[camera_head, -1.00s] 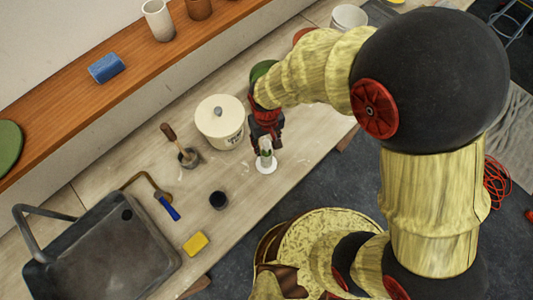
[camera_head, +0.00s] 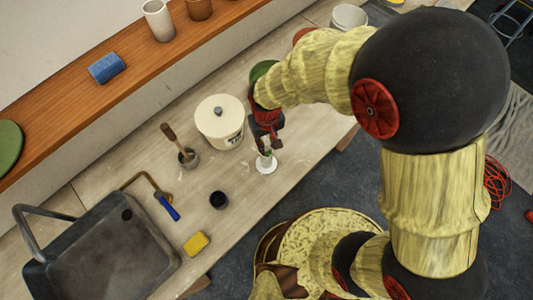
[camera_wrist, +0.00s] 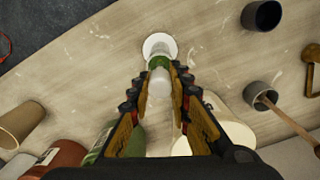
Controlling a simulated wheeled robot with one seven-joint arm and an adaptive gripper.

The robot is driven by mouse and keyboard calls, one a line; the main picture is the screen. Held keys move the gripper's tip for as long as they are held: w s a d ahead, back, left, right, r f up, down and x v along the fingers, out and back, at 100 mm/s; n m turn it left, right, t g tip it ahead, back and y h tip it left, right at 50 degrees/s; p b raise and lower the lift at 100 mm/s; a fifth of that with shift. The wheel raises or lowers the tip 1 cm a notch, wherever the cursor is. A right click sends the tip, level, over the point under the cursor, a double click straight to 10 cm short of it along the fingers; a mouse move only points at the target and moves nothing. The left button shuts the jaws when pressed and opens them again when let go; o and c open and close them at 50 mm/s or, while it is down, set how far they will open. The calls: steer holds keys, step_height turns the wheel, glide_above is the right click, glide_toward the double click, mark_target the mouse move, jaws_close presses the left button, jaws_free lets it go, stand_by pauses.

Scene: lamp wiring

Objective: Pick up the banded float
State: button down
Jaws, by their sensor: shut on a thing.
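The banded float is a slim pale piece with a green band (camera_wrist: 158,62). It stands on a small white round disc (camera_wrist: 160,42) on the worktop; I cannot tell whether the disc is part of it. In the head view, the white disc (camera_head: 265,165) shows just below my gripper (camera_head: 268,147). In the wrist view, my gripper (camera_wrist: 162,76) has one finger on each side of the float's pale body and is shut on it. The fingers partly hide the float in the head view.
A lidded cream canister (camera_head: 219,121) stands close left of my gripper. A grey pot with a wooden-handled tool (camera_head: 188,159), a dark cup (camera_head: 219,200), a yellow sponge (camera_head: 196,243) and a sink (camera_head: 105,255) lie farther left. The worktop's front edge is close by.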

step_height(320, 180, up, 11)
steer(key=shift+f+p, duration=0.15)
steer(key=shift+p, duration=0.2)
steer(key=shift+r+p, duration=0.3)
steer(key=shift+r, duration=0.25)
stand_by(0.4)
